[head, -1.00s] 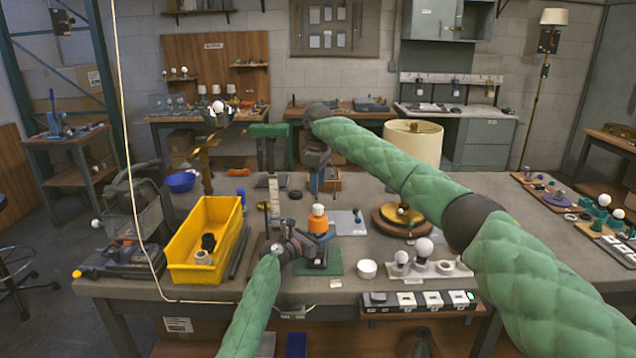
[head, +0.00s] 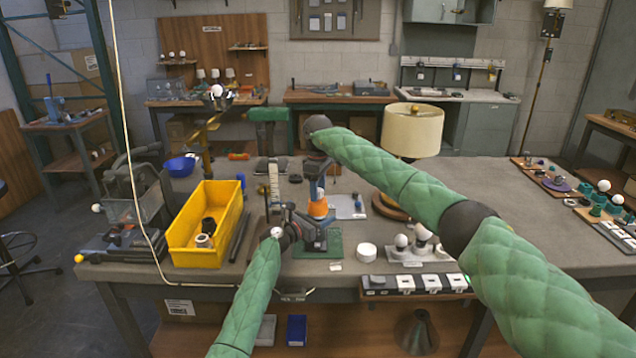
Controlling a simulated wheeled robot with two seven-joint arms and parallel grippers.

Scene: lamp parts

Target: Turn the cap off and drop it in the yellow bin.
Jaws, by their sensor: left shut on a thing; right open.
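An orange container (head: 318,208) stands upright over a green mat (head: 331,247) near the table's front. Its smaller, paler orange cap is now hidden behind my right gripper. My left gripper (head: 312,224) is shut on the orange container from the left, low on its body. My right gripper (head: 317,190) points straight down over the container's top and is open around or just above the cap; I cannot tell whether it touches. The yellow bin (head: 181,241) stands to the left on the table, with a dark part and a pale ring inside.
A white round lid-like piece (head: 366,252) and a stand of bulbs (head: 405,256) lie to the right. A lamp with a cream shade (head: 412,130) stands behind my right arm. A dark bar (head: 240,238) lies between the bin and my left gripper.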

